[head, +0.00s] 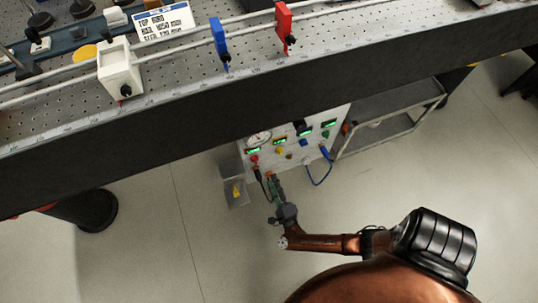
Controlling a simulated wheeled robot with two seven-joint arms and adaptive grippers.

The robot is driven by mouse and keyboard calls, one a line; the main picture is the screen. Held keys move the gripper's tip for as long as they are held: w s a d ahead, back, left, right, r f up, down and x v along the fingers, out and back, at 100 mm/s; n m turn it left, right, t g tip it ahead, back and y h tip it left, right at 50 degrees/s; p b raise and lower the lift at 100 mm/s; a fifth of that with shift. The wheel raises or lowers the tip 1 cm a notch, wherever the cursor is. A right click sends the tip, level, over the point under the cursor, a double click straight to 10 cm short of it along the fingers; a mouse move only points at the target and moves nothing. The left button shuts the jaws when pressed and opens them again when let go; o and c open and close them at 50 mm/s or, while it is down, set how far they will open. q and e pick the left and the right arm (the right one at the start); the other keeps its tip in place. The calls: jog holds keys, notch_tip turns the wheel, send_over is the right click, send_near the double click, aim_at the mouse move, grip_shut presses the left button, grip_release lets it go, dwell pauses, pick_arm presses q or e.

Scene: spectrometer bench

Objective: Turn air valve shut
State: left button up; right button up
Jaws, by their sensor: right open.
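A white panel (292,150) under the bench carries a round gauge (260,139), several green-lit displays and small coloured knobs or handles. A red knob (254,161) is at its left and a blue handle (325,153) at its right, with a blue hose below it. I cannot tell which fitting is the air valve or how far it is turned. My right gripper (272,182) is open, close to the panel's lower left edge; it looks small and dark, and I cannot tell if it touches anything. My left gripper is not in view.
The long bench (300,88) with a perforated top hangs over the panel. On its rails are a white block (119,69), a blue holder (219,42) and a red holder (283,26). A grey cart (395,108) stands right of the panel. The floor in front is clear.

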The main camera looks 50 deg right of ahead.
jog(key=shift+x, duration=1.05)
grip_shut()
